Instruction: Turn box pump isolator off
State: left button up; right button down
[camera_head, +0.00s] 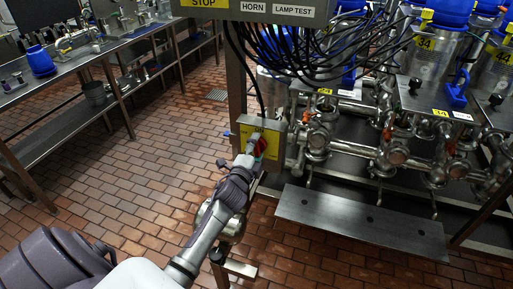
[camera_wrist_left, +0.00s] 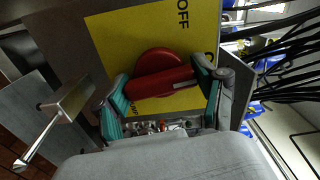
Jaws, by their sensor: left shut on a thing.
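The box pump isolator is a grey box (camera_head: 277,148) with a yellow plate (camera_wrist_left: 115,38) and a red rotary handle. It hangs on a post in the middle of the head view. In the left wrist view the red handle (camera_wrist_left: 160,80) lies nearly level across a red disc, with the word OFF above it on the plate. My left gripper (camera_wrist_left: 163,92) has one finger at each end of the handle and is shut on it. In the head view my left gripper (camera_head: 258,146) covers most of the handle. My right gripper is not in view.
A control panel (camera_head: 270,8) with black cables hangs above the isolator. Steel pipes and valves (camera_head: 390,155) stand to the right, over a metal step plate (camera_head: 360,221). A steel bench (camera_head: 70,60) runs along the left. The brick floor between is clear.

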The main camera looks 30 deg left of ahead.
pick_arm(q)
jog(key=n, duration=0.3)
jog(key=shift+n, duration=0.3)
jog(key=n+p, duration=0.1)
jog(key=n, duration=0.3)
jog(key=shift+n, duration=0.3)
jog(key=n+p, duration=0.1)
jog(key=n, duration=0.3)
jog(key=shift+f+n+p, duration=0.1)
jog(key=shift+n+p, duration=0.5)
jog(key=shift+n, duration=1.5)
jog(key=o, duration=1.2)
jog(key=shift+c, duration=0.2)
jog(key=shift+s, duration=0.1)
